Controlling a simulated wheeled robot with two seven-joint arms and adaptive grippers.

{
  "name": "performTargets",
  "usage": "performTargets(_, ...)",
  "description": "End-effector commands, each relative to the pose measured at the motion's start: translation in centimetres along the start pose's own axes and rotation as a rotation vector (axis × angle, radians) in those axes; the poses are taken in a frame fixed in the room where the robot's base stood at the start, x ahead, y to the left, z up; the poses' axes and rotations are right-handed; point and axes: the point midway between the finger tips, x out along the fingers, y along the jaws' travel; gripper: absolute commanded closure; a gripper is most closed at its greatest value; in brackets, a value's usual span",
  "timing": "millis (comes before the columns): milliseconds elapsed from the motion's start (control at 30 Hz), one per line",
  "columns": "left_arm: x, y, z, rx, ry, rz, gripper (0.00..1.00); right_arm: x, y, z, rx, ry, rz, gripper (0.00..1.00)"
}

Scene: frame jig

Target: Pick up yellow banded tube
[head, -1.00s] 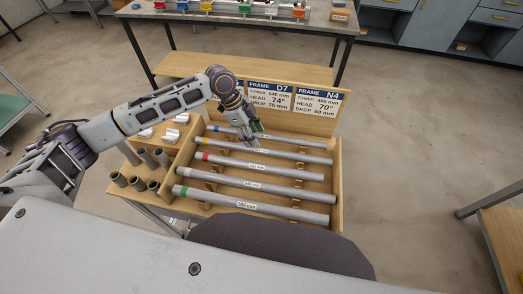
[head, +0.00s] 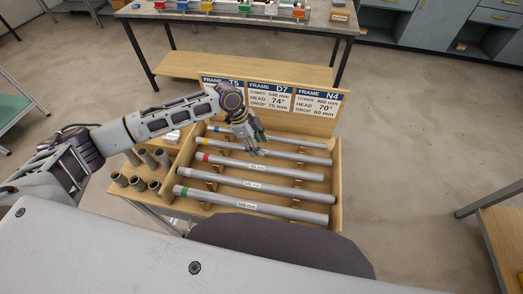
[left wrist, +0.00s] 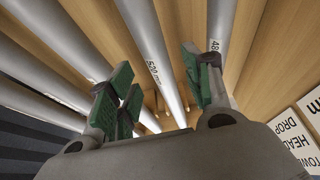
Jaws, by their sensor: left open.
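The yellow banded tube (head: 218,143) is a grey tube lying across the wooden rack, second from the back, with its yellow band near the left end. My left gripper (head: 256,149) is over its middle with the fingers pointing down, hiding part of it. In the left wrist view, the open green-padded fingers (left wrist: 158,88) stand on either side of a grey tube labelled 520 mm (left wrist: 150,55). Nothing appears gripped. No coloured band shows in that view. My right gripper is not in view.
The blue banded tube (head: 300,142) lies just behind and the red banded tube (head: 300,173) just in front. Two more tubes lie nearer. The wooden rack (head: 337,190) has a back board with frame cards (head: 270,97). Short tube pieces (head: 137,183) stand at left.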

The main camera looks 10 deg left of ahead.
Motion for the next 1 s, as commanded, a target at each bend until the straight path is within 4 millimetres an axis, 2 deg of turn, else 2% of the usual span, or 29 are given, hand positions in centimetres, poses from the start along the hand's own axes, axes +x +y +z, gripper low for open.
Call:
performTargets(100,1.3,0.0,0.1,-0.001,0.000,0.001,0.50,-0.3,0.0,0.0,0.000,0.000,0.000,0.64)
performTargets(300,2.4,0.0,0.0,0.000,0.000,-0.002,0.50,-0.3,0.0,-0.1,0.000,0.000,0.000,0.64)
performTargets(733,2.5,0.0,0.1,-0.001,0.000,-0.002,0.50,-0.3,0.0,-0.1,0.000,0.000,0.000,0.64)
performTargets(767,2.5,0.0,0.1,-0.001,0.000,-0.002,0.51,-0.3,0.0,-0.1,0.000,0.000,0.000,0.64)
performTargets(1000,2.5,0.0,0.1,-0.001,0.000,-0.002,0.82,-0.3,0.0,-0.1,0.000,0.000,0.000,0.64)
